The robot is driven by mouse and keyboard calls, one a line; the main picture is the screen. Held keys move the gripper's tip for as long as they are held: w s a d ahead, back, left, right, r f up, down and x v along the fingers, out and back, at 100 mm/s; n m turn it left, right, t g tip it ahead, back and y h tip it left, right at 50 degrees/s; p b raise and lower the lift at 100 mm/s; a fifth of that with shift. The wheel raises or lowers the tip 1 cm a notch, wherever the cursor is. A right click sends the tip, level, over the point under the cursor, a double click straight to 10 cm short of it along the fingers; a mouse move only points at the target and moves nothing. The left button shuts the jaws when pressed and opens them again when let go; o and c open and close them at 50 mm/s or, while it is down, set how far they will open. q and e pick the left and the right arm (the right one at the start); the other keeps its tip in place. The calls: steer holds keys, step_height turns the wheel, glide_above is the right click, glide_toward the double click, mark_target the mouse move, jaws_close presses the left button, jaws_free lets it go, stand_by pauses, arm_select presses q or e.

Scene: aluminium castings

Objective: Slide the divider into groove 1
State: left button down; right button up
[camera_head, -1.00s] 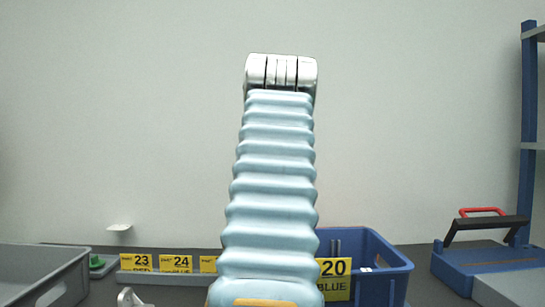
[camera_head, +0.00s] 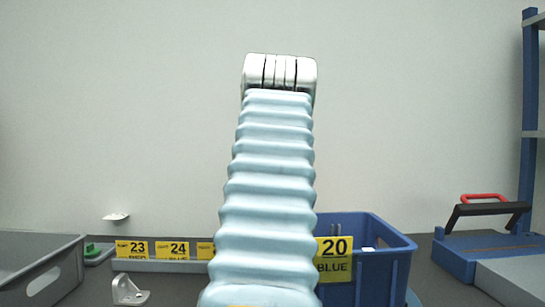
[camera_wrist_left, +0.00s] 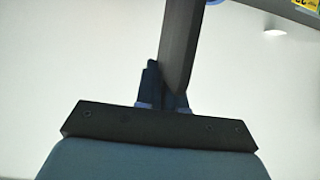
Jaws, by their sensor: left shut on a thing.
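In the left wrist view my left gripper (camera_wrist_left: 163,98) has its dark fingers closed on a flat dark-grey strip, the divider (camera_wrist_left: 182,42). The divider reaches up out of the top of that view, slightly tilted. A blue crate (camera_head: 383,263) stands on the worktop right of centre in the head view, with a yellow label reading 20 BLUE (camera_head: 333,260). My pale-blue ribbed arm hides part of the crate. Groove 1 cannot be made out. Neither gripper can be made out in the head view, and my right gripper is not in view.
A grey bin (camera_head: 40,262) stands at the left. A rail with labels 23 (camera_head: 132,250) and 24 (camera_head: 174,250) runs behind a pale metal bracket (camera_head: 128,291). A blue case (camera_head: 470,250) with a red-and-black handle stands at the right, near a blue shelf post (camera_head: 529,120).

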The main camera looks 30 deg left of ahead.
arm_select(q)
steer(key=shift+f+b, duration=0.5)
steer(key=shift+f, duration=0.45)
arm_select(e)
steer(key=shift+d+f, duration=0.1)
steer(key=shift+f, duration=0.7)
arm_select(q)
steer(key=shift+p, duration=0.75)
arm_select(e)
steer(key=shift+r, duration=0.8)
arm_select(q)
steer(key=shift+f+b, duration=0.3)
steer(key=shift+f, duration=0.05)
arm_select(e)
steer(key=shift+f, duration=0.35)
arm_select(q)
steer(key=shift+f+b, duration=0.9)
steer(key=shift+f, duration=0.25)
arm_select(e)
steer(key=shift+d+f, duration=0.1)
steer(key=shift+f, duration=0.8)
arm_select(q)
steer(key=shift+f+b, duration=2.95)
steer(key=shift+f, duration=0.8)
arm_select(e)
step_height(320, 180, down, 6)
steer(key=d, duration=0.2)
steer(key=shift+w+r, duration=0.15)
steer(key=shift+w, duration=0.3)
